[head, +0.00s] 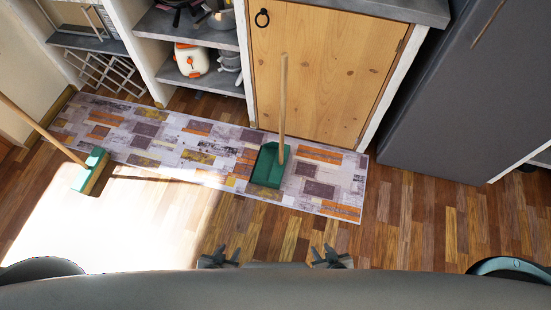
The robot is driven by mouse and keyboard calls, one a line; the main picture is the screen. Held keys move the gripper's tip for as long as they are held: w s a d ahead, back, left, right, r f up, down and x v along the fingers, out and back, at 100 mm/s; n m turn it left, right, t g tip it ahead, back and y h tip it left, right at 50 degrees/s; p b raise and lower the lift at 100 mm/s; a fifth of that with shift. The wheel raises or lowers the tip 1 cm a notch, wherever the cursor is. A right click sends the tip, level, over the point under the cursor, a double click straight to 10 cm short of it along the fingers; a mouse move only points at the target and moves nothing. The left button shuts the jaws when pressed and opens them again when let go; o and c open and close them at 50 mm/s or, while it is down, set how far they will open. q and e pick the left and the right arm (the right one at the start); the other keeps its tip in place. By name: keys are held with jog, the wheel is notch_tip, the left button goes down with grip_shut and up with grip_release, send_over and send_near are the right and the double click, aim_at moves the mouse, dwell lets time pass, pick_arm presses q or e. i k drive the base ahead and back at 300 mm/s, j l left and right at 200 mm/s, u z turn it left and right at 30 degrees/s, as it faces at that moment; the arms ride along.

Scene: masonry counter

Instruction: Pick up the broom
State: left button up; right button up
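The broom (91,172) stands at the left of the head view. It has a green head with a yellowish edge, resting at the rug's left front edge. Its long wooden handle (38,127) leans up and out of the picture to the left. My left gripper (218,256) and my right gripper (331,256) are both low in the middle of the view, close to my body. Both look open, with spread fingers and nothing between them. Both are well apart from the broom, which is to their left and further off.
A green dustpan (268,166) with an upright wooden handle stands on the patterned rug (325,190). Behind it are a wooden cabinet door (330,75) and open shelves (200,35). A grey fridge (450,100) stands at the right. The wooden floor (400,225) before me is clear.

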aim_at(91, 171)
jog(key=u, duration=1.8)
jog(key=i+j+z, duration=0.1)
jog(key=i+j, duration=0.3)
jog(key=i+j+z, duration=0.15)
jog(key=i+j, duration=0.3)
jog(key=i+j+z, duration=0.1)
jog(key=i+j, duration=0.4)
jog(key=i+j+z, duration=0.1)
jog(key=i+j, duration=0.35)
jog(key=i+j+z, duration=0.1)
jog(key=i+j, duration=0.25)
jog(key=j, duration=0.3)
